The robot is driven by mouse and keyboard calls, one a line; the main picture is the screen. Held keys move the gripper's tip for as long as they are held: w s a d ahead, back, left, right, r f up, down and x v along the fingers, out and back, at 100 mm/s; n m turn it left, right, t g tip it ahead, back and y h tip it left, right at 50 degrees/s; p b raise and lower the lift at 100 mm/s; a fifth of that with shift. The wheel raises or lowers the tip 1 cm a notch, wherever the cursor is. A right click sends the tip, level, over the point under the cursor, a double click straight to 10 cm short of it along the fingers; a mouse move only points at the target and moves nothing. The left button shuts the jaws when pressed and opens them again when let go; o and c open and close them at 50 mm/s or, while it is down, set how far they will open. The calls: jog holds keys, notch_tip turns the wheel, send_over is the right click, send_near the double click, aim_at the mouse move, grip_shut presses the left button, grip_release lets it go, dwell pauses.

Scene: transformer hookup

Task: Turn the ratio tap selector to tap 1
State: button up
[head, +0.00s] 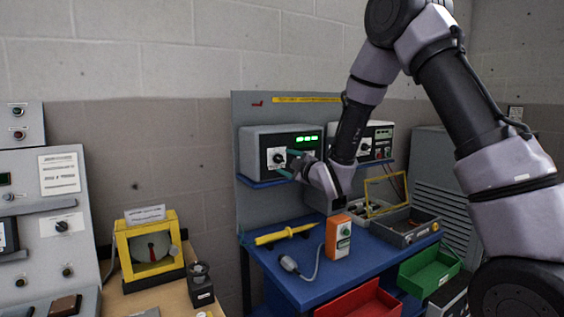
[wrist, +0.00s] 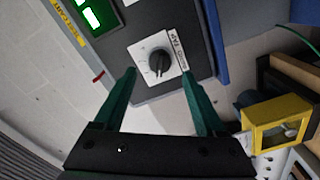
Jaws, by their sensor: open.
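The ratio tap selector is a black round knob (wrist: 160,63) on a white square plate, with a "RATIO TAP" label beside it in the wrist view. It also shows on the front of the grey instrument box in the head view (head: 277,158). Its pointer position is too small to read surely. My gripper (wrist: 158,73) is open, with its two green fingers apart and the knob between their lines in the wrist view. The fingers look short of the knob, with nothing held. In the head view my gripper (head: 291,166) is close in front of the box, right of the knob.
The box has a green lit display (head: 306,139) and stands on a blue shelf. A second instrument (head: 376,141) is to its right, behind my arm. Below, a blue bench (head: 300,290) bears a yellow probe (head: 285,235), an orange device (head: 338,238) and an open case (head: 405,227).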

jog(key=v, duration=0.7)
jog(key=s+d+r+m+g+h, duration=0.1)
jog(key=s+d+r+m+h, duration=0.3)
jog(key=d+m, duration=0.4)
jog(key=s+d+r+m+g+h, duration=0.15)
jog(key=d+r+m+h, duration=0.35)
jog(key=d, duration=0.6)
jog(key=s+d+r+m+g, duration=0.1)
jog(key=s+m, duration=0.2)
jog(key=s, duration=0.4)
jog(key=s+d+r+m+g, duration=0.1)
jog(key=s+d+m+g, duration=0.1)
jog(key=s, duration=0.6)
jog(key=s+d+r+m+g+y, duration=0.1)
jog(key=s+d+m+g, duration=0.1)
jog(key=s+m, duration=0.3)
jog(key=s, duration=0.2)
jog(key=shift+s, duration=0.3)
